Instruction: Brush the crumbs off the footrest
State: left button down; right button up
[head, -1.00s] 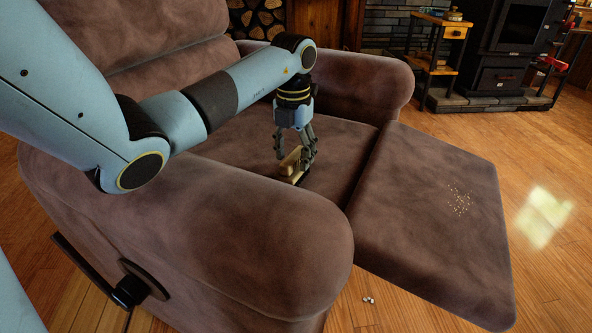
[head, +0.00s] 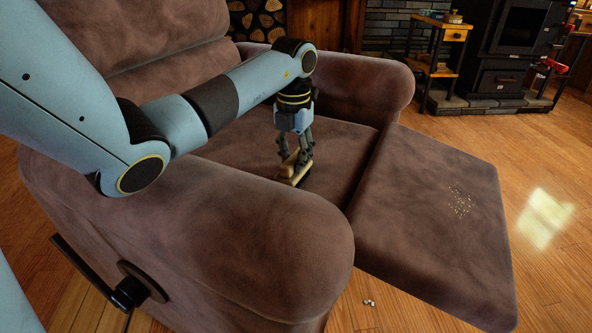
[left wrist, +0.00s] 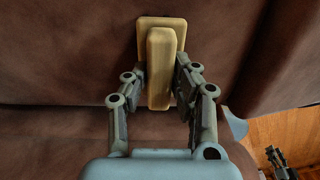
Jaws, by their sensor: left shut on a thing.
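The footrest (head: 425,220) of the brown recliner is raised, with a patch of pale crumbs (head: 460,202) near its right side. My left gripper (head: 295,172) is over the recliner's seat (head: 335,165), left of the footrest. It is shut on a wooden brush (head: 289,167), whose raised grip sits between the fingers. In the left wrist view the brush (left wrist: 160,70) shows its tan grip and wider base, with the left gripper's fingers (left wrist: 160,80) on both sides. Bristles are hard to make out. The brush is at the seat; I cannot tell if it touches.
The near armrest (head: 270,225) and far armrest (head: 365,85) flank the seat. A few pale bits (head: 369,302) lie on the wooden floor below the footrest. A black stove (head: 505,60) and small wooden stand (head: 437,50) are at the back right. Above the footrest is clear.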

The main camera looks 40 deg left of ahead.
pick_arm(q)
jog(key=shift+r+p, duration=2.05)
jog(key=shift+r, duration=1.05)
jog(key=shift+f, duration=0.1)
pick_arm(e)
jog(key=r, duration=0.1)
jog(key=w+r, duration=0.1)
jog(key=r, duration=0.2)
jog(key=shift+w+r, duration=0.25)
jog(key=shift+r, duration=0.05)
jog(key=s+d+f+g, duration=0.1)
jog(key=s+f, duration=0.3)
jog(key=f, duration=0.3)
jog(key=s+d+f, duration=0.2)
jog(key=s+f, duration=0.2)
jog(key=f, duration=0.2)
pick_arm(q)
notch_tip(320, 180, up, 19)
jog(key=w+t+p, duration=0.1)
jog(key=p, duration=1.2)
jog(key=shift+w+f, duration=0.2)
jog(key=shift+w, duration=0.2)
pick_arm(e)
jog(key=s+r, duration=0.3)
jog(key=s, duration=0.8)
jog(key=shift+s+a+t, duration=0.15)
jog(key=shift+a+t, duration=0.15)
jog(key=shift+a, duration=0.05)
